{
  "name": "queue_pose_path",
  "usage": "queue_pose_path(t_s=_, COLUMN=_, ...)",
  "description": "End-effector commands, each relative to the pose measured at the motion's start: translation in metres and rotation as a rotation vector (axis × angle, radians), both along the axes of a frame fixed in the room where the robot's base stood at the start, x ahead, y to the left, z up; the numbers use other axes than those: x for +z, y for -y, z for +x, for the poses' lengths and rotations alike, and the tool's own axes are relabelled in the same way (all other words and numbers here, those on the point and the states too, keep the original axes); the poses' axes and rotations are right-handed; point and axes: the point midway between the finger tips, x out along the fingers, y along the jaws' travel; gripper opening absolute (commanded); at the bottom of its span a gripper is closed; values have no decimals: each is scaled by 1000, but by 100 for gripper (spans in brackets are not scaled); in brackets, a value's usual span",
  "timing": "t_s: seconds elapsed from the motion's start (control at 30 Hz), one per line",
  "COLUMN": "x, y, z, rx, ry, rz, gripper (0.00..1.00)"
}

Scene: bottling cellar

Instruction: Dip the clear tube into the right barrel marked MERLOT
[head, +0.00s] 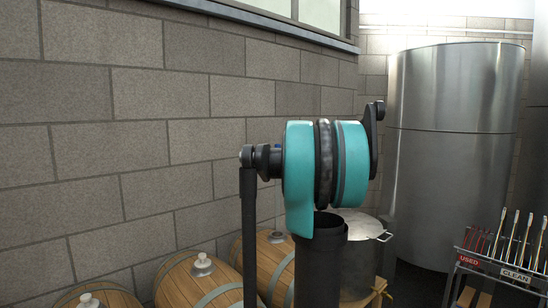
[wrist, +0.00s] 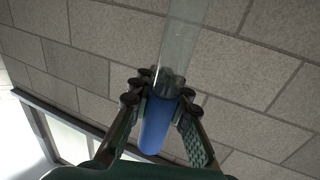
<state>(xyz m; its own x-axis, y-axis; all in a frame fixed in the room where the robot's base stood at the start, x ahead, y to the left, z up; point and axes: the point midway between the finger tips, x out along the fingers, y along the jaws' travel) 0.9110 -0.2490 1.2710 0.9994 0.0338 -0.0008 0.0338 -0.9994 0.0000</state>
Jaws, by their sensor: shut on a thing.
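My gripper (wrist: 160,97) is shut on the blue end of the clear tube (wrist: 183,45) in the wrist view. The blue grip (wrist: 157,128) sits between the fingers, and the clear part runs up out of the frame, so its far end is hidden. The wall is behind it. Wooden barrels stand along the wall at lower left: one at the left edge (head: 118,298), one in the middle (head: 173,284), and one on the right (head: 248,252) partly behind my arm. No MERLOT marking is visible.
A tall steel tank (head: 455,150) stands at the back right. A lidded steel pot (head: 362,245) is partly behind my arm. A rack (head: 500,268) with USED and CLEAN signs holds several rods at lower right. A block wall (head: 120,130) bounds the left.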

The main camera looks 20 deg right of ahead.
Motion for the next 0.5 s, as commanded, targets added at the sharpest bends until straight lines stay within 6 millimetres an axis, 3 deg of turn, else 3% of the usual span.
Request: queue_pose_path(t_s=0.5, x=-23, y=0, z=0, rx=0, ry=0, rz=0, gripper=0)
